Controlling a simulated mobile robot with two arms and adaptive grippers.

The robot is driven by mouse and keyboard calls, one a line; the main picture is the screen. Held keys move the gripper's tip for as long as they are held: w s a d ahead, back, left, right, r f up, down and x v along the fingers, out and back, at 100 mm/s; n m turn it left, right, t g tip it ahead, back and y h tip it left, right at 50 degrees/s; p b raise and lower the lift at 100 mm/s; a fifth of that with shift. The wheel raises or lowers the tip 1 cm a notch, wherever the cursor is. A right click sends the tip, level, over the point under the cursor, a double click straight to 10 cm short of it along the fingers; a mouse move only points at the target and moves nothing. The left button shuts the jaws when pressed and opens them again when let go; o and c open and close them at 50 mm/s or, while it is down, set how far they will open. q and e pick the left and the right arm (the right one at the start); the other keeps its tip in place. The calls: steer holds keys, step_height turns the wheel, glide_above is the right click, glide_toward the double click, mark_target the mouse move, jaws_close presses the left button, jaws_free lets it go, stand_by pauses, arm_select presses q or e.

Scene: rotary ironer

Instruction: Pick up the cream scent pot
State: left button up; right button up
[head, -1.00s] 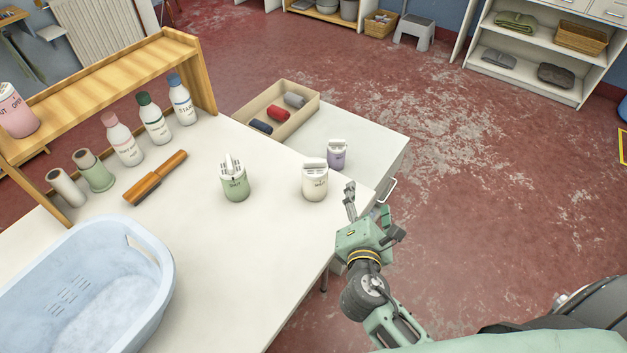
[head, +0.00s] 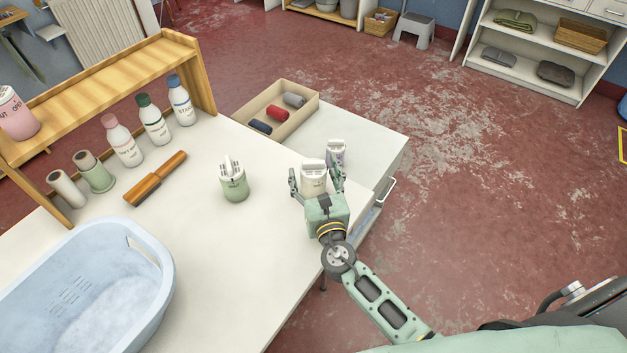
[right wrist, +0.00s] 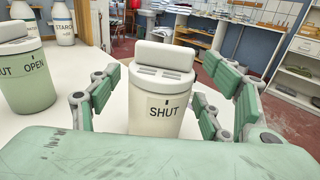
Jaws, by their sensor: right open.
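The cream scent pot (head: 313,176) stands upright near the table's right edge in the head view. In the right wrist view the cream pot (right wrist: 160,95) shows a slotted lid with a raised flap and a label reading SHUT. My right gripper (head: 316,182) is open, with one finger on each side of the pot. In the right wrist view the fingers of the gripper (right wrist: 166,98) are spread around it; I cannot tell whether either touches it. The pot's lower part is hidden behind my gripper. My left gripper is not in view.
A green pot (head: 233,181) stands to the left on the table (head: 225,260). A lilac pot (head: 336,151) stands just behind on the lower white surface (head: 365,135).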

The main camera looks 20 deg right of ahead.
steer(key=shift+w, duration=0.3)
steer(key=shift+s, duration=0.1)
steer(key=shift+c, duration=0.6)
steer(key=c, duration=1.1)
steer(key=shift+c, duration=0.4)
steer(key=shift+r, duration=0.15)
